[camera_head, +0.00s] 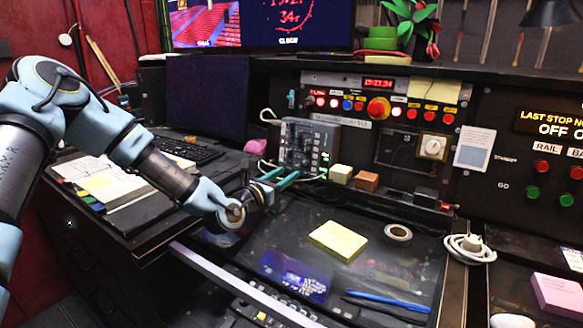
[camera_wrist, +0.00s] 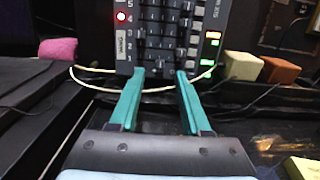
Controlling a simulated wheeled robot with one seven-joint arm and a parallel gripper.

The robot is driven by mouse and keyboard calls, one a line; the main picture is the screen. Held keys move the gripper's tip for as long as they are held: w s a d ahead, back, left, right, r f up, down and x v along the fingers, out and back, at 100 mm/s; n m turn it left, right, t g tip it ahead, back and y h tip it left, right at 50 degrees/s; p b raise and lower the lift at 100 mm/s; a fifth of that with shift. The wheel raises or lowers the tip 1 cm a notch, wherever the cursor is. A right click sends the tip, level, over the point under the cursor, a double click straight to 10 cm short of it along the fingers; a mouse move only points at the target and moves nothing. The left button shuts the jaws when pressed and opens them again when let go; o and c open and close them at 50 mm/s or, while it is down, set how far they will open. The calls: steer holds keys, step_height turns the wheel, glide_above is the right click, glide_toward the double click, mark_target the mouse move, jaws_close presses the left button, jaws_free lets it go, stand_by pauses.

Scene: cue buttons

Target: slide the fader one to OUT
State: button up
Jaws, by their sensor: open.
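A small dark fader panel (camera_head: 309,148) stands upright at the back of the desk. In the wrist view the panel (camera_wrist: 163,28) shows several sliders in slots, with numbers on its left edge and lit green and orange lamps on its right. Which slider is fader one, and any OUT mark, I cannot read. My gripper (camera_head: 284,178) is in front of the panel's lower part. In the wrist view the two teal fingers of my gripper (camera_wrist: 160,74) are apart, pointing at the panel's lower edge, with nothing between them. I cannot tell whether the tips touch the panel.
A white cable (camera_wrist: 100,86) loops under the panel. A cream block (camera_head: 341,174) and an orange-brown block (camera_head: 366,181) stand to its right. A yellow note pad (camera_head: 338,241), tape roll (camera_head: 398,232) and blue pen (camera_head: 388,302) lie on the desk. A keyboard (camera_head: 185,148) is at left.

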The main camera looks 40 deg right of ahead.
mark_target(295, 168)
steer(key=shift+p+x, duration=0.3)
steer(key=shift+x, duration=1.4)
jaws_close()
steer(key=shift+s, duration=0.1)
